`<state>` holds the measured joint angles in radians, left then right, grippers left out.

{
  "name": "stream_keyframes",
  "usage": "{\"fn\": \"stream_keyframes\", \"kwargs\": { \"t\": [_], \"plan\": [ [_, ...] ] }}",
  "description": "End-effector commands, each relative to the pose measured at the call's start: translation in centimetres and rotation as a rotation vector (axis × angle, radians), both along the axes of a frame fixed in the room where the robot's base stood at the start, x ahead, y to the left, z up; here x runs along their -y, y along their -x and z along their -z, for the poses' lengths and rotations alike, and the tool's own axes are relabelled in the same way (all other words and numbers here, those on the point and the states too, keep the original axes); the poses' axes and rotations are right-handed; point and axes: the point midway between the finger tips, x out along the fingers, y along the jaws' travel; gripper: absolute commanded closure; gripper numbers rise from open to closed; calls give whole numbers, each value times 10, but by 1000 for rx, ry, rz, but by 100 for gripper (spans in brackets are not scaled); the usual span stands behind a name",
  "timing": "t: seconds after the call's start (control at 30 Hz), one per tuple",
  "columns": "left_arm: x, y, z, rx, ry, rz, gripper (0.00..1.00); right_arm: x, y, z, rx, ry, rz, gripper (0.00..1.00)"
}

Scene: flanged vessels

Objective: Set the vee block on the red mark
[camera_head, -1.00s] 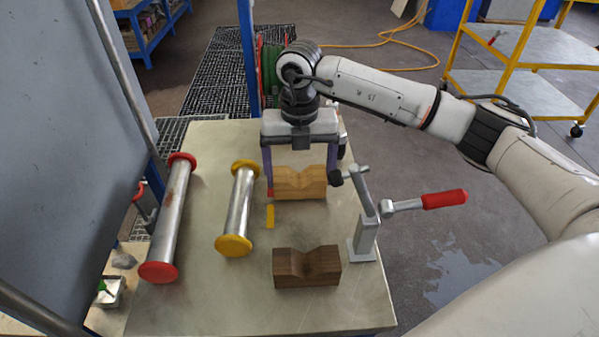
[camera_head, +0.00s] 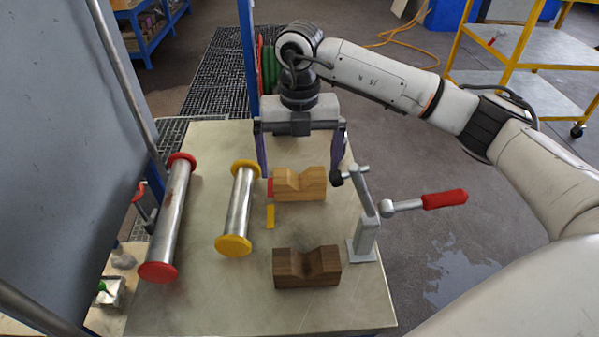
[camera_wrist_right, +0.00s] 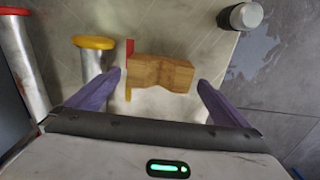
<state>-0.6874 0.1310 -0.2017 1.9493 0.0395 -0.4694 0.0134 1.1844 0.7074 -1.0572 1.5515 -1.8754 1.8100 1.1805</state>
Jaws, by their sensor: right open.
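A light wooden vee block (camera_head: 299,185) sits on the table, notch up, with its left end against the red mark (camera_head: 270,187). In the right wrist view the vee block (camera_wrist_right: 161,72) lies ahead of and between the fingers, and the red mark (camera_wrist_right: 130,48) shows at its left end. How much of the mark the block covers is hidden. My right gripper (camera_head: 301,174) is open and empty, its fingers wide apart just behind and above the block. A darker vee block (camera_head: 307,267) stands nearer on the table. My left gripper is not in view.
A yellow mark (camera_head: 270,216) lies in front of the light block. A yellow-flanged vessel (camera_head: 238,205) and a red-flanged vessel (camera_head: 171,220) lie to the left. A toggle clamp (camera_head: 366,225) with a red handle stands close at right. The table's (camera_head: 220,300) front is clear.

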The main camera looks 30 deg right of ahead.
Motion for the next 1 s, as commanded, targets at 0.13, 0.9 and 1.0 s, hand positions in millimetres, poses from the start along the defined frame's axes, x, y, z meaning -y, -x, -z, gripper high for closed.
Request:
{"fn": "stream_keyframes", "kwargs": {
  "t": [0.13, 0.9, 1.0],
  "plan": [
    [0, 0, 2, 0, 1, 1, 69, -1, -1, -35, 5, -2, 0, 0],
    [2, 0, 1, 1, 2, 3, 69, 0, 0, -89, 0, -1, 1, 0],
    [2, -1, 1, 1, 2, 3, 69, 0, 0, -89, 0, -1, 1, 0]
  ]
}}
